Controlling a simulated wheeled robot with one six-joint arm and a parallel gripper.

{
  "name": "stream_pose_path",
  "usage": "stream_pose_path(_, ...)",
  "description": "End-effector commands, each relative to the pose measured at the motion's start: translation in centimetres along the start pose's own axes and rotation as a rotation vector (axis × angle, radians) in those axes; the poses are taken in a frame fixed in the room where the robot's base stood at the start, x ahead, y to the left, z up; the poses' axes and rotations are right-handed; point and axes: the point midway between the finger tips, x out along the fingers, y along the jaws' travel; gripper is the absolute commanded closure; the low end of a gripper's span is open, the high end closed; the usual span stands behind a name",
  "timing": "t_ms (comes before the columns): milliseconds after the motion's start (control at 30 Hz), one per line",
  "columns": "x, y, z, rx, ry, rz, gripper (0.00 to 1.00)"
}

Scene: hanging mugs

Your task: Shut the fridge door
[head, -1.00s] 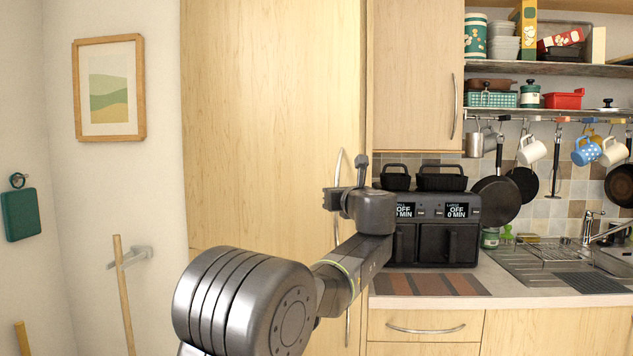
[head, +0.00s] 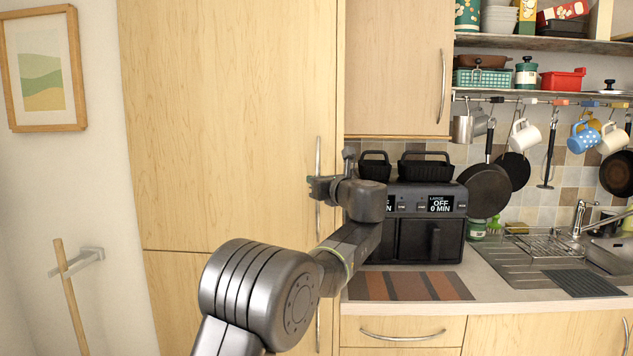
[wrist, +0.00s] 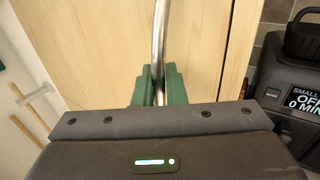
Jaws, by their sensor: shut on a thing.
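The fridge door (head: 230,120) is the tall pale wood panel left of the counter. Its long upright metal handle (head: 318,160) is near its right edge. In the head view the door looks about flush with the cabinetry, but I cannot tell whether a small gap remains. The lower end of the handle is hidden behind my gripper in the wrist view.
A black air fryer (head: 425,225) stands on the counter just right of my gripper, with black trays on top. A striped mat (head: 410,286) lies in front of it. Mugs and pans hang further right. A framed picture (head: 42,75) hangs on the left wall.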

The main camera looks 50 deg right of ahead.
Motion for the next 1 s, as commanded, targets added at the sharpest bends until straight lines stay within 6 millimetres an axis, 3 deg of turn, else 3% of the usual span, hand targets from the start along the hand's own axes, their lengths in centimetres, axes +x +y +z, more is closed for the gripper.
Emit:
stream_pose_path(33,0.0,-0.1,-0.3,0.002,0.003,-0.002,1.00)
stream_pose_path(67,0.0,-0.1,-0.3,0.002,0.004,-0.002,0.85)
stream_pose_path(133,0.0,-0.1,-0.3,0.002,0.004,-0.002,0.74)
stream_pose_path(533,-0.9,-0.1,-0.3,0.002,0.003,-0.002,0.74)
stream_pose_path(1000,-10.7,-0.2,-0.4,0.002,0.003,-0.004,0.74)
